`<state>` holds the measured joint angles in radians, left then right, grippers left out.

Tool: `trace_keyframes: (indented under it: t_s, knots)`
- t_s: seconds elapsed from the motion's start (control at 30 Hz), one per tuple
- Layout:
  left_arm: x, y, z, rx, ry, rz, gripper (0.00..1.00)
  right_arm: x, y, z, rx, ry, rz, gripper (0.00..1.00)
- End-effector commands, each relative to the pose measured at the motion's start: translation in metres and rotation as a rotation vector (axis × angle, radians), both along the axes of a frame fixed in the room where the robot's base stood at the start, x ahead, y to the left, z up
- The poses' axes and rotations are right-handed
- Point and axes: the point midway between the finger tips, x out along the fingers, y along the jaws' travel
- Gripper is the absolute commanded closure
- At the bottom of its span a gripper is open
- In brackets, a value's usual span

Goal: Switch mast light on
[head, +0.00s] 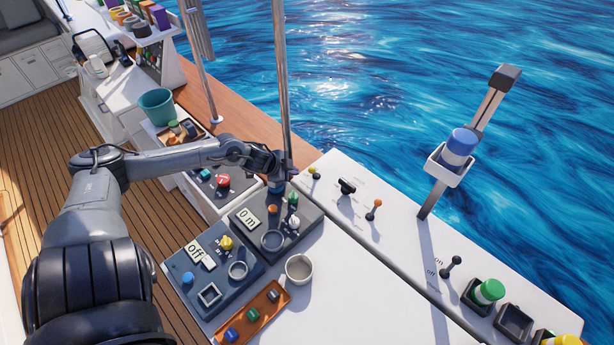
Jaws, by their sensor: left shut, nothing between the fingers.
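My left gripper (278,183) is shut and empty, above the far edge of the dark panel with the "0 m" display. A dark-knobbed lever (451,266) stands on the white console to the right, beside "on" and "off" lettering, well apart from the gripper. Its knob tilts toward the upper right; I cannot tell which setting that is. A tilted post (492,103) at the console's far edge carries a blue and white cylinder (459,148) in a white holder. No lit lamp can be made out. My right gripper is not in view.
A black-handled lever (346,186), an orange-knobbed lever (374,209) and a yellow-knobbed one (314,173) stand along the console. A green-capped cylinder (488,291) is at right. A white cup (299,268) and an orange tray (272,303) sit nearer. A thin pole (281,75) rises behind the gripper.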

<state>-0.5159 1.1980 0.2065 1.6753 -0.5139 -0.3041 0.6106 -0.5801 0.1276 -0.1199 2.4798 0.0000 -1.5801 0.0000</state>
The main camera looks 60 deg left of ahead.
Motion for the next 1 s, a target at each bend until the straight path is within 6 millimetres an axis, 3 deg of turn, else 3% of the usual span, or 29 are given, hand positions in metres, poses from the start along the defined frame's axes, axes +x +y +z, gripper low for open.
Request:
trace_keyframes:
  t_s: [0.37,1.0]
  knots:
    - [0.009,0.001,-0.011,-0.001,-0.003,0.002,1.0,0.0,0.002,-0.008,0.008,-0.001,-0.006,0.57]
    - [0.053,0.007,-0.062,-0.002,-0.002,0.004,1.0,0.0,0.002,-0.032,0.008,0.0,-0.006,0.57]
